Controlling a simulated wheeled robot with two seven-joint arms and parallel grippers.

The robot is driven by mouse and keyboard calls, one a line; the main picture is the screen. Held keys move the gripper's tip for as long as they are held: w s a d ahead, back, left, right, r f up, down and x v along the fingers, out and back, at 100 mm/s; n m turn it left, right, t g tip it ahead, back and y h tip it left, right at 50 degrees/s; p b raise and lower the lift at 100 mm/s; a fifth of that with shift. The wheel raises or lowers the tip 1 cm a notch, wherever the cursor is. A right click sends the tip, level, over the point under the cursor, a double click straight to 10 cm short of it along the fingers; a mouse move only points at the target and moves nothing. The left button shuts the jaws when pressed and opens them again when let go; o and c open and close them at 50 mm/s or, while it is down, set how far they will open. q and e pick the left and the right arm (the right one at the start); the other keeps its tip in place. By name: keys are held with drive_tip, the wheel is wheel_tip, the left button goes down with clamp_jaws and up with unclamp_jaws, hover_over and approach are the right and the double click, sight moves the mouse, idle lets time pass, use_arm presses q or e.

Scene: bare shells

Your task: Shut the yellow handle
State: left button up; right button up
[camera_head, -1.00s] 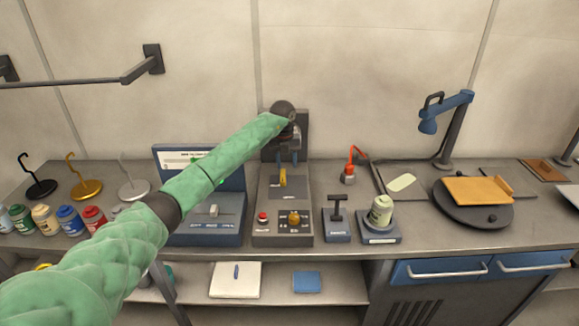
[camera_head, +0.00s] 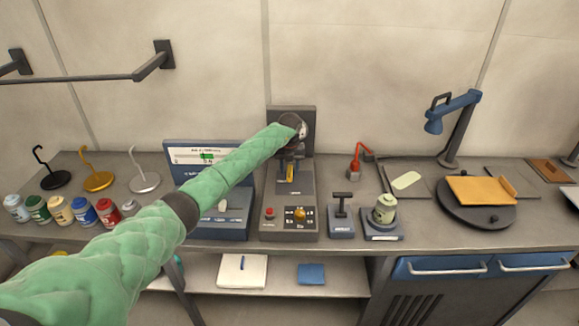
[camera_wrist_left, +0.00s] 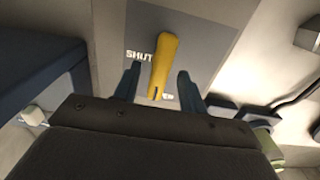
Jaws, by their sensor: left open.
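The yellow handle (camera_wrist_left: 163,62) stands out from a grey panel (camera_wrist_left: 200,45) in the left wrist view, beside the printed word "SHUT". In the head view the yellow handle (camera_head: 290,172) shows small on the grey machine, partly covered by my left gripper. My left gripper (camera_wrist_left: 158,85) is open, with one dark finger on each side of the handle's lower part. I see gaps between handle and fingers, so it does not look gripped. In the head view my left gripper (camera_head: 288,165) is at the machine's upper front. My right gripper is not in view.
The machine's base has a red button (camera_head: 269,212) and an orange knob (camera_head: 299,214). Several paint jars and hooks fill the left.

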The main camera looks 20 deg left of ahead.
use_arm(q)
drive_tip(key=shift+w+f, duration=0.15)
drive_tip(key=shift+f, duration=0.1)
